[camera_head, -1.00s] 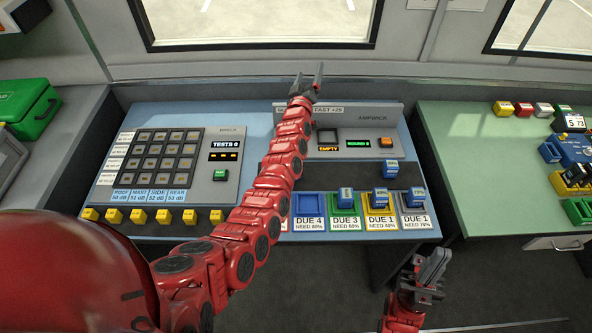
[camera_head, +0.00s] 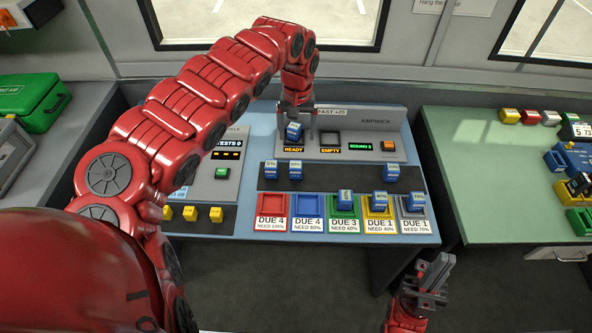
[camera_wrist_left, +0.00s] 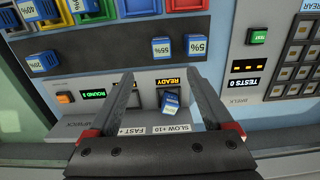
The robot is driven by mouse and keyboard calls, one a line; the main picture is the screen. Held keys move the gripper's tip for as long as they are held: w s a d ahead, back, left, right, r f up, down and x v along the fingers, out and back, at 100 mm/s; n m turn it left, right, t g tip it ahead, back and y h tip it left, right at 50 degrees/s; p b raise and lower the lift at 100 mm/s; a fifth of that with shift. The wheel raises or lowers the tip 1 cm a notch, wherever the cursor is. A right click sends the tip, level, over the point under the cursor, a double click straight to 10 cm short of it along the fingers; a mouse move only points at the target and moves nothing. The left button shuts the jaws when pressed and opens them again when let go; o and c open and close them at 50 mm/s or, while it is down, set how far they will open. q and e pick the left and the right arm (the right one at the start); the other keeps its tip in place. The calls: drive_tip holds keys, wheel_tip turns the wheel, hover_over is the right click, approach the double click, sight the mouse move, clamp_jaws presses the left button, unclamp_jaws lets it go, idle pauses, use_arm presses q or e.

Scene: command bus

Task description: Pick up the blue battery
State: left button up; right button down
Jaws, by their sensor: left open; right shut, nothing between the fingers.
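A blue battery (camera_head: 293,131) stands in the left slot of the AMPWICK charger, above a lit READY sign. It also shows in the left wrist view (camera_wrist_left: 171,103), between and beyond my fingers. My left gripper (camera_head: 297,108) is open and points down at this slot; its fingers are on either side of the battery in the picture. I cannot tell whether they touch it. Other blue batteries lie on the dark strip, marked 5% (camera_head: 270,168) and 55% (camera_head: 295,169), with another (camera_head: 392,172) at its right. My right gripper (camera_head: 437,268) is shut and empty, low in front of the desk.
Trays in front of the strip are red (camera_head: 273,205) and blue (camera_head: 308,206), both empty, then green, yellow and grey, each with a blue battery. The second charger slot (camera_head: 330,138) is marked EMPTY. A SHELX panel (camera_head: 222,187) is partly behind my left arm.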

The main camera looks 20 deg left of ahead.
use_arm(q)
approach(296, 164)
drive_tip(key=shift+s+d, duration=0.1)
drive_tip(key=shift+d, duration=0.15)
wheel_tip(296, 164, down, 6)
drive_tip(key=shift+r+b, duration=0.25)
drive_tip(key=shift+b, duration=0.8)
drive_tip(key=shift+f+p, duration=0.2)
drive_tip(key=shift+p, duration=0.35)
drive_tip(key=shift+a+f, duration=0.1)
drive_tip(key=shift+f, duration=0.45)
drive_tip(key=shift+f+p, duration=0.3)
drive_tip(key=shift+p, duration=0.05)
drive_tip(key=shift+a+f+p, duration=0.2)
drive_tip(key=shift+f+p, duration=0.4)
drive_tip(key=shift+f, duration=1.75)
clamp_jaws()
